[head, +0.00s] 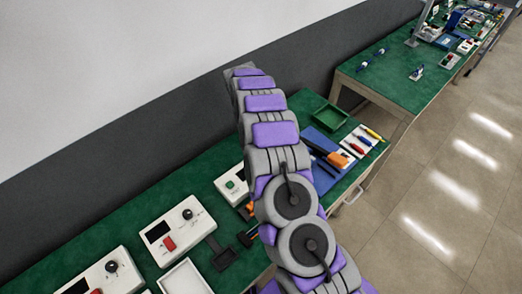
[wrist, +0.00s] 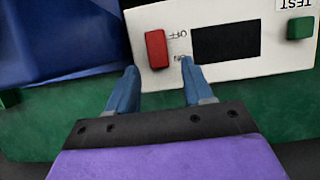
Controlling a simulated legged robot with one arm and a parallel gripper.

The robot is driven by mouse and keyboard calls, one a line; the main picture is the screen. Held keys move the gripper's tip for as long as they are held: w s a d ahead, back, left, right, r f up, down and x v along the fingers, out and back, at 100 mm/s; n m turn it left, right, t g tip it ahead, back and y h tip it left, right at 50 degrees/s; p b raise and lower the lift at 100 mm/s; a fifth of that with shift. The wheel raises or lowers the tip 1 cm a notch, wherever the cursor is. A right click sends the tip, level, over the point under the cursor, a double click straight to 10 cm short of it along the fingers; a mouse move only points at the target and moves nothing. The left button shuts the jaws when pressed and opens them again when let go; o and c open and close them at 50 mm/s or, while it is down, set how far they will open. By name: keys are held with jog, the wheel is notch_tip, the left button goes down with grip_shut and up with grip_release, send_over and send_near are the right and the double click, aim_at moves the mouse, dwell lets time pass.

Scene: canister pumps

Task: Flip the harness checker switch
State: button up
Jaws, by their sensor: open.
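In the wrist view, a white checker box (wrist: 270,62) has a red switch (wrist: 157,48), a dark display (wrist: 225,42) and a green button (wrist: 300,28) beside a TEST label. My gripper (wrist: 160,72) is open, with its two blue fingers apart just below the red switch and nothing between them. I cannot tell whether a finger touches the box. In the head view, a white box with a green button (head: 230,184) is partly hidden behind my arm. It may be the same box. My gripper does not show clearly in the head view.
White boxes with knobs and red switches (head: 168,244) stand on the green bench at the left. A blue mat (head: 318,176) with tools and a green tray (head: 324,116) lie right of my arm. A blue surface (wrist: 60,40) borders the box in the wrist view.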

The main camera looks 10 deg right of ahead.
jog(key=shift+s+d+f, duration=0.1)
jog(key=shift+s+f, duration=0.05)
jog(key=shift+f, duration=0.35)
